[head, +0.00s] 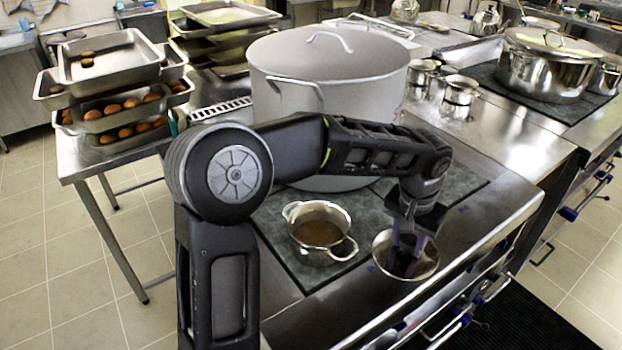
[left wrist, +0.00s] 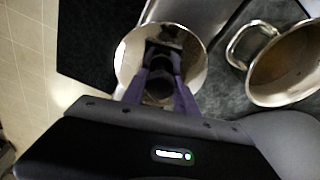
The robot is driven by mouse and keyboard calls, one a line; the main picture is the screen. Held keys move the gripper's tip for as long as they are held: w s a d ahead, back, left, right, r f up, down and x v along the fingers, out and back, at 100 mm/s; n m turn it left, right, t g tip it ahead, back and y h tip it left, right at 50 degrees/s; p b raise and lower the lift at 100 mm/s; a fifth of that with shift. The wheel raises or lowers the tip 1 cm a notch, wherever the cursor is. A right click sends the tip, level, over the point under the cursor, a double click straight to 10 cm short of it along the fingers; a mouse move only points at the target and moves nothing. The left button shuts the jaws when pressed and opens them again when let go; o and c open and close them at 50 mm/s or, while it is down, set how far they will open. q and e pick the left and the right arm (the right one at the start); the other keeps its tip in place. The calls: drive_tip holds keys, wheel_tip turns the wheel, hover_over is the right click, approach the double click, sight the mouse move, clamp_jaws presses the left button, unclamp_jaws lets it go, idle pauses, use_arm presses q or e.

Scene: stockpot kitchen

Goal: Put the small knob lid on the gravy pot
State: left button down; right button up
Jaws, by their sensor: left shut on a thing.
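The gravy pot (head: 319,228) is a small steel pot with two loop handles and brown liquid inside, standing uncovered on the dark stove surface. It also shows at the right of the left wrist view (left wrist: 287,68). The small knob lid (head: 428,262) is a round shiny steel disc to the right of the pot, near the stove's front edge. My left gripper (head: 406,262) points down over the lid and is shut at its middle; the knob is hidden between the fingers. In the left wrist view the lid (left wrist: 130,62) lies around my fingertips. I cannot tell whether the lid touches the surface.
A large grey lidded stockpot (head: 330,85) stands behind my left arm. Trays of eggs (head: 112,85) are stacked on a steel table at left. Small steel pots (head: 460,95) and a big steel pot (head: 550,70) stand at back right. Stove knobs line the front edge.

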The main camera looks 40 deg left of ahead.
use_arm(q)
drive_tip(key=s+a+r+n+p, duration=0.2)
drive_tip(key=a+r+n, duration=0.1)
drive_tip(key=a+n, duration=0.2)
drive_tip(key=s+a+r+n+g+y+p, duration=0.1)
drive_tip(key=s+a+r+n+p, duration=0.1)
drive_tip(key=a+n, duration=0.4)
drive_tip(key=s+a+r+n+p, duration=0.1)
drive_tip(key=a+r+n, duration=0.3)
drive_tip(key=a, duration=0.4)
drive_tip(key=shift+s+a+r+n+g+y+p, duration=0.2)
drive_tip(key=shift+s+r+n+g+y+p, duration=0.15)
drive_tip(key=shift+s+n, duration=0.35)
drive_tip(key=shift+w+f, duration=0.15)
drive_tip(key=shift+f, duration=0.05)
wheel_tip(320, 180, down, 6)
drive_tip(key=b, duration=0.4)
drive_tip(key=shift+b, duration=0.3)
drive_tip(key=shift+f+b, duration=0.65)
drive_tip(key=shift+b, duration=0.05)
idle(0.5)
